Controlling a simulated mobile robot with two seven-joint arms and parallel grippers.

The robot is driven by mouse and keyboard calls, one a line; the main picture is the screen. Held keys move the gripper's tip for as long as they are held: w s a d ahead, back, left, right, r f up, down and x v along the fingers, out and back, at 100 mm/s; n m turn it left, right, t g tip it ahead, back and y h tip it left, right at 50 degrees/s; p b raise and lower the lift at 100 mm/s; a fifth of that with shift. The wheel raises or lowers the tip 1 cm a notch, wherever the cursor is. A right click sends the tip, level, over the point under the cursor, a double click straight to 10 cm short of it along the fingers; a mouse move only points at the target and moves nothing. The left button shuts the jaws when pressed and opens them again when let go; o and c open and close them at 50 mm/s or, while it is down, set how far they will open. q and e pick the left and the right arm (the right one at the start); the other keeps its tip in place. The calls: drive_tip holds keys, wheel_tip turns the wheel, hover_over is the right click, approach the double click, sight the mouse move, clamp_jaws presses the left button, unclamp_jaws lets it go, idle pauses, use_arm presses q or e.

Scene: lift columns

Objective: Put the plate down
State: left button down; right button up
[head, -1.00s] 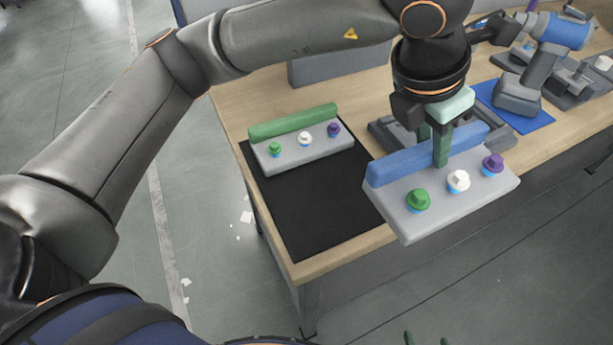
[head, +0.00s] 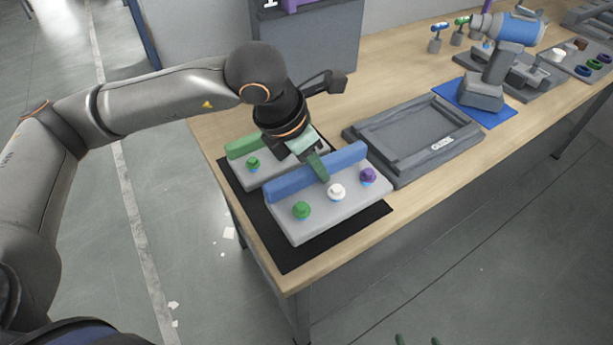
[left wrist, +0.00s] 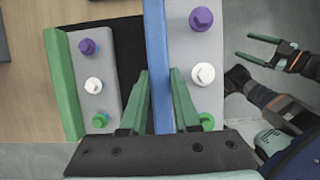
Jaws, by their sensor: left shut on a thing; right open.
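My left gripper (head: 318,168) is shut on the blue ridge of a grey plate (head: 318,222) with green, white and purple knobs. The plate is level over the front part of the black mat (head: 268,243). I cannot tell whether it touches the mat. In the left wrist view, the fingers (left wrist: 160,82) straddle the blue ridge of the plate (left wrist: 190,47). A similar plate with a green ridge (head: 240,147) lies behind it on the mat, partly hidden by my arm. My right gripper (left wrist: 246,48) is open and empty, away from the table; its fingertips show at the head view's bottom edge (head: 418,339).
An empty grey tray (head: 415,138) stands right of the held plate. A grey box (head: 310,40) is at the back. The wooden table's (head: 420,193) front edge is close to the plate.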

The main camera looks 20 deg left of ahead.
use_arm(q)
drive_tip(key=shift+w+a+f, duration=0.1)
drive_tip(key=shift+a+f, duration=0.3)
drive_tip(key=f, duration=0.3)
drive_tip(key=shift+a+f, duration=0.35)
